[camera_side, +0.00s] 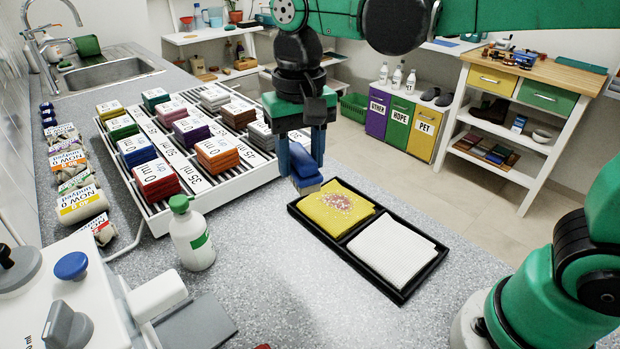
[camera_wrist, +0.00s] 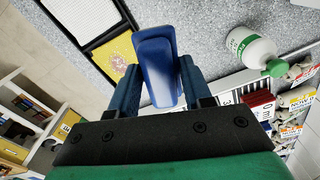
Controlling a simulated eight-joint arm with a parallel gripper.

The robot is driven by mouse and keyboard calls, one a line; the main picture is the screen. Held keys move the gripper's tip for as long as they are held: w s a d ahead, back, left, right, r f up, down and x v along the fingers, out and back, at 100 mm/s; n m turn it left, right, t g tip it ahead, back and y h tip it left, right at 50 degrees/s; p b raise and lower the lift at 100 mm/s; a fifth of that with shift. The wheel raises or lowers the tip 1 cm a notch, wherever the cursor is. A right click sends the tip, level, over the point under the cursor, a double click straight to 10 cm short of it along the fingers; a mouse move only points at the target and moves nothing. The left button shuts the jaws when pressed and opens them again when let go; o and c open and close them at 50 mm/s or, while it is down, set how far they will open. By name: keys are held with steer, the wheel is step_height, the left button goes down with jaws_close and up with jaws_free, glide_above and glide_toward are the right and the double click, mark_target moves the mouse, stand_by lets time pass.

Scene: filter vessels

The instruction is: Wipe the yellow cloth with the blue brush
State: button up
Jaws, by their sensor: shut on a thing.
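The yellow cloth (camera_side: 338,209) lies folded in the far-left half of a black tray (camera_side: 370,276), with a reddish patch on its top. It also shows in the wrist view (camera_wrist: 117,57), partly hidden by the brush. My gripper (camera_side: 304,165) is shut on the blue brush (camera_side: 303,170), just left of the cloth and above the counter in the side view. In the wrist view the brush (camera_wrist: 156,62) sits between the two fingers of my gripper (camera_wrist: 155,85). I cannot tell whether the brush touches the tray rim.
A folded white cloth (camera_side: 392,248) lies in the tray's other half. A green-capped bottle (camera_side: 192,238) stands to the left. A white rack (camera_side: 208,185) with several coloured stacks is behind it. The speckled counter (camera_side: 270,260) between bottle and tray is clear.

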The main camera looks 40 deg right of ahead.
steer(key=d+f+m, duration=0.5)
steer(key=d, duration=0.6)
steer(key=shift+s+d+f, duration=0.1)
steer(key=shift+d+f, duration=0.05)
steer(key=shift+f, duration=3.8)
steer(key=shift+w+f, duration=0.2)
steer(key=shift+w, duration=1.2)
jaws_close()
steer(key=shift+w, duration=2.25)
steer(key=shift+s, duration=3.45)
steer(key=shift+s+r, duration=0.15)
steer(key=shift+s, duration=0.1)
step_height(320, 180, up, 8)
